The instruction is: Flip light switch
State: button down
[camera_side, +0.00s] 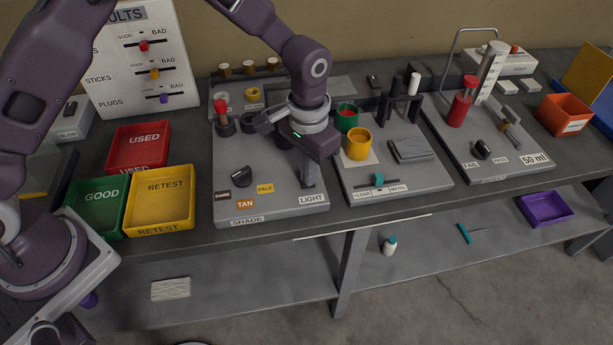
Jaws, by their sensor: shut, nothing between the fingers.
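The grey shade board (280,203) lies on the bench, with a white LIGHT label (313,199) at its front right corner. My gripper (308,183) points down just behind this label, with its fingers shut and empty. The light switch itself cannot be made out; the fingers and wrist cover the spot behind the label. I cannot tell whether the fingertips touch the switch or the board.
A black knob (242,176) stands on the board's left, near the DARK, TAN and PALE labels. Red (139,143), green (96,206) and yellow (160,205) trays lie left. A yellow cup (358,144) and teal slider (378,179) are close on the right.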

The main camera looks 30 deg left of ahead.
jog(key=shift+r, duration=3.45)
jog(key=s+a+r+n+t, duration=0.1)
jog(key=s+a+r, duration=0.3)
jog(key=r, duration=0.3)
jog(key=s+a+r+t, duration=0.1)
jog(key=s+a+r, duration=0.35)
jog(key=r, duration=0.35)
jog(key=s+a+r+n+t, duration=0.1)
jog(key=s+a, duration=0.2)
jog(key=s, duration=0.5)
jog(key=s+a+n+t, duration=0.1)
jog(key=s+a+t, duration=0.1)
jog(key=s, duration=0.7)
jog(key=shift+a+r+t, duration=0.3)
jog(key=shift+a+r, duration=0.05)
jog(key=shift+a, duration=0.45)
